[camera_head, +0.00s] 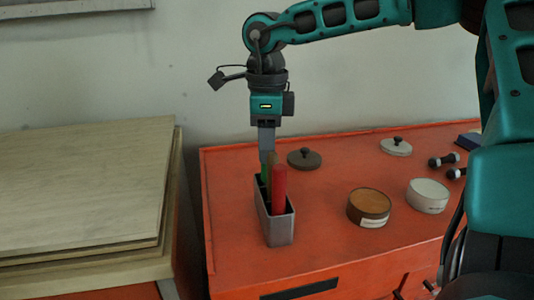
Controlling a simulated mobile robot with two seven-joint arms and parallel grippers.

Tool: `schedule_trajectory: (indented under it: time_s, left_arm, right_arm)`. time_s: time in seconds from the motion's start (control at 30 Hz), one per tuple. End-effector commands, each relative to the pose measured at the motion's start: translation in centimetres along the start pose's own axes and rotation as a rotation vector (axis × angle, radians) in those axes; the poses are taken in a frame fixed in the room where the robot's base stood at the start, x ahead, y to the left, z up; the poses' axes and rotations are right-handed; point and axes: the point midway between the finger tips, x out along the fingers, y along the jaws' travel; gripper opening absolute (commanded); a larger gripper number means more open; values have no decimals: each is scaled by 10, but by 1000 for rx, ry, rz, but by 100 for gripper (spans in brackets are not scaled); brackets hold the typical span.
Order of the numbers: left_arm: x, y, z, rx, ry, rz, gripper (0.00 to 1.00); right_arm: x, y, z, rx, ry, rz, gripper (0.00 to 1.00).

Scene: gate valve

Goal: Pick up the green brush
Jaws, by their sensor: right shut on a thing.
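The green brush (265,174) stands upright in a narrow grey holder (280,229) on the orange cabinet top. Only a thin strip of green shows beside a red brush (279,188), which stands in front of it in the same holder. My right gripper (267,154) points straight down from above and is shut on the green brush at its upper end. The jaws hide part of the brush. The brush's lower part is inside the holder. My left gripper is not in view.
The orange cabinet (330,237) also carries a grey lid (304,158), a white lid (396,146), a brown-topped round box (369,206), a white round box (428,195) and small dumbbells (444,160). Stacked wooden boards (80,190) stand at left. A wall is close behind.

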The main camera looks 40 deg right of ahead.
Motion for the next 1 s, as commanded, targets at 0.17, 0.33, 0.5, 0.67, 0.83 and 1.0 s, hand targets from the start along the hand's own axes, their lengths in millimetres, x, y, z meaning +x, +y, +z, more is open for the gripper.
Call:
schedule_trajectory:
  time_s: [0.17,0.33,0.5,0.67,0.83,1.0]
  left_arm:
    - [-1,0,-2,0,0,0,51]
    - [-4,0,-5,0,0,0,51]
    - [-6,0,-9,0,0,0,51]
    - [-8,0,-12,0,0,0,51]
    - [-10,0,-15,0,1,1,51]
    - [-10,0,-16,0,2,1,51]
  right_arm:
    - [-38,-1,1,0,-5,-6,0]
    - [-83,-1,1,1,-4,-7,0]
    - [-127,0,0,1,-4,-5,0]
    - [-158,0,0,1,-3,-3,0]
    - [-176,0,0,-1,-2,-1,0]
    - [-182,0,0,0,-2,0,0]
